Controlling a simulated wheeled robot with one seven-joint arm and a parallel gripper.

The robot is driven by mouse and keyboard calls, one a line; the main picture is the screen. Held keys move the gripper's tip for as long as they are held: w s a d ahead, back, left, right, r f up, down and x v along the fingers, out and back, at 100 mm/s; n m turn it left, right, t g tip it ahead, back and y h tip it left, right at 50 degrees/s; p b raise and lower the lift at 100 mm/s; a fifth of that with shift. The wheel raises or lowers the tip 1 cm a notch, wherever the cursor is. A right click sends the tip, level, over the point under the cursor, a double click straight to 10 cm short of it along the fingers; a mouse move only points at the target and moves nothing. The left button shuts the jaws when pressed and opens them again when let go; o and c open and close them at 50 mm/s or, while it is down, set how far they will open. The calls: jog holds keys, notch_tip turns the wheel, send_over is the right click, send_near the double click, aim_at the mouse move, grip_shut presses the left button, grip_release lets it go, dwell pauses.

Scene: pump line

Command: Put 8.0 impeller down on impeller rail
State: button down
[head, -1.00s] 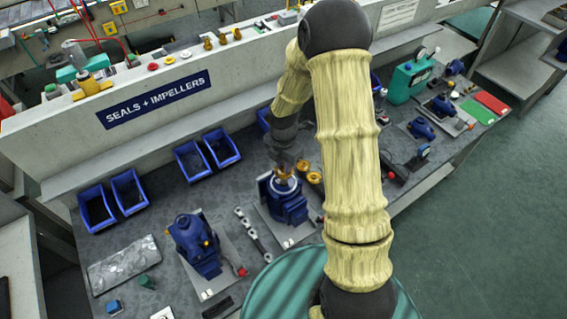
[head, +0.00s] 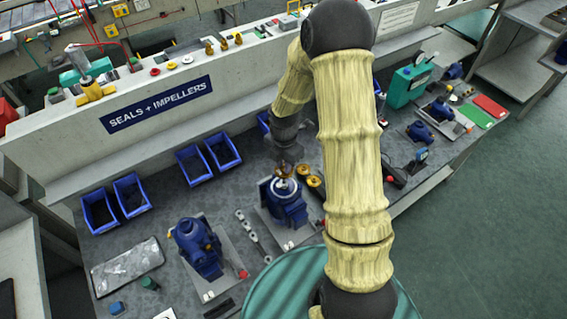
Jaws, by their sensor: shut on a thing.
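My gripper (head: 284,166) is low over the bench, just above the open top of the middle blue pump housing (head: 288,205). It is small in the picture and partly dark. A brownish-gold piece, which looks like the impeller (head: 284,172), shows at its fingertips; its size marking cannot be read. Two brass impellers (head: 303,170) sit in a row just right of the housing, partly behind my arm. The rail under them is mostly hidden, and I cannot make out its free places.
A second blue pump (head: 196,245) stands on a plate at left. Blue bins (head: 194,165) line the back below the sign wall (head: 155,104). A green machine (head: 408,84) stands at right.

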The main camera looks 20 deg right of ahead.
jog(key=shift+r+p, duration=1.7)
jog(key=shift+r, duration=0.3)
jog(key=shift+s, duration=0.15)
